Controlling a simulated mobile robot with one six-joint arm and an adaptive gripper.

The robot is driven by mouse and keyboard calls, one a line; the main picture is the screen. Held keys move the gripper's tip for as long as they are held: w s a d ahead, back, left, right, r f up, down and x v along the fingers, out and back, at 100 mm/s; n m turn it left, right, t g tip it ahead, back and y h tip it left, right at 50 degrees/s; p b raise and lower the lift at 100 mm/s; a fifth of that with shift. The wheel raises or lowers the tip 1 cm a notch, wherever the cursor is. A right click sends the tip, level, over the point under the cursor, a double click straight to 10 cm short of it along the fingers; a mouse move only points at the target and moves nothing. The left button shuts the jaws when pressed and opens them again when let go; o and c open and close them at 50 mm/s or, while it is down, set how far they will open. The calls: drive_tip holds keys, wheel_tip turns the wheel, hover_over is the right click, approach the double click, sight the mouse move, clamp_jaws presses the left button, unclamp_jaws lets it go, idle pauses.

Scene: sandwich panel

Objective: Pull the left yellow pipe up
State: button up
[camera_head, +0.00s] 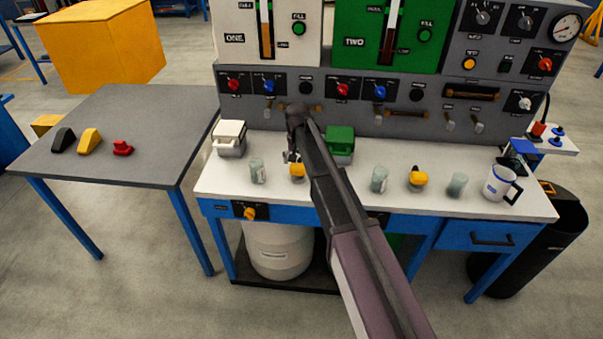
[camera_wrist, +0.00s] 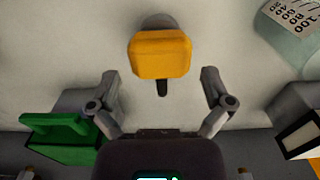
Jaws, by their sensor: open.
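The left yellow pipe (camera_head: 297,170) stands on the white bench top, partly hidden by my arm in the head view. In the wrist view its yellow rounded top (camera_wrist: 160,54) is at the upper middle, with a short dark piece at its near edge and a grey round part behind it. My gripper (camera_head: 291,157) is just above and beside it in the head view. In the wrist view my gripper (camera_wrist: 159,78) is open, one finger on each side of the near edge of the yellow top, touching nothing that I can see. A second yellow pipe (camera_head: 418,179) stands further right.
A glass beaker (camera_head: 257,171) and a white-lidded box (camera_head: 230,138) are to the left. A green box (camera_head: 340,143) is behind my arm to the right. Another beaker (camera_head: 379,180) and a white mug (camera_head: 500,184) stand further right. The control panel (camera_head: 419,118) rises behind.

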drive_tip(key=shift+f+b, duration=1.1)
drive_tip(key=shift+f, duration=0.3)
drive_tip(key=c, duration=1.1)
drive_tip(key=shift+o, duration=0.2)
wheel_tip(320, 180, up, 9)
drive_tip(key=p, duration=0.9)
drive_tip(key=shift+w+f, duration=0.15)
drive_tip(key=shift+w, duration=0.05)
